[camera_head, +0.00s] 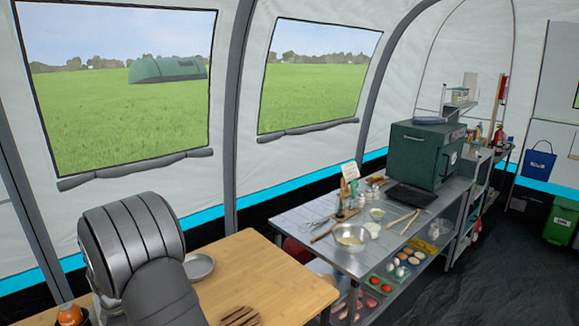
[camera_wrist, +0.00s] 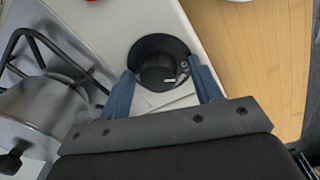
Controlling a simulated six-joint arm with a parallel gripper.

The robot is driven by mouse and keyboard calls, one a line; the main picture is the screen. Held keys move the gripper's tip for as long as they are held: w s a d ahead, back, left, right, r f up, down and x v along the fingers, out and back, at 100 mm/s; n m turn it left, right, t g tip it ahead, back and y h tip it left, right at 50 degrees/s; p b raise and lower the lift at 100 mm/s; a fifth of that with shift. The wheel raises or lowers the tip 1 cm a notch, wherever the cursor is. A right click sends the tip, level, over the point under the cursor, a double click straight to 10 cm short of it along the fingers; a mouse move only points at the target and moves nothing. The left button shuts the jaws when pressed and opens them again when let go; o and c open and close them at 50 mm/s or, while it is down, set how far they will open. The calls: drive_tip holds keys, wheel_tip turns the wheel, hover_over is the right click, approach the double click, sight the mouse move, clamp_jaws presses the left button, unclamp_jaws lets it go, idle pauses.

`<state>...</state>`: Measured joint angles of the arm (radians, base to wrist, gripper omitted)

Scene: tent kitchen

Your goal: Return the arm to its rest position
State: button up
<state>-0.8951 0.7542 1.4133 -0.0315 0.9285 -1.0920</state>
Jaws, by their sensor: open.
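My arm (camera_head: 140,255) shows at the lower left of the head view, in front of the wooden counter; its gripper is not visible there. In the wrist view my gripper (camera_wrist: 162,80) is open, with two blue fingers spread apart. A dark round cup-like thing (camera_wrist: 160,47) lies just beyond and between the fingertips, over a white surface. I cannot tell whether the fingers touch it. A small pale piece shows inside or against it.
A metal pot (camera_wrist: 38,112) and a black burner grate (camera_wrist: 36,48) are left of my gripper. The wooden counter (camera_head: 262,268) holds a metal plate (camera_head: 200,267) and brown sliced food (camera_head: 240,316). A steel table (camera_head: 290,220) with bowls and utensils stands to the right.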

drive_tip(key=m, duration=0.4)
drive_tip(key=shift+r+m, duration=0.25)
drive_tip(key=shift+m, duration=0.05)
drive_tip(key=m, duration=0.3)
drive_tip(key=shift+a+m, duration=0.1)
drive_tip(key=shift+m, duration=0.3)
drive_tip(key=m, duration=0.3)
drive_tip(key=shift+m+h, duration=0.3)
drive_tip(key=shift+m, duration=2)
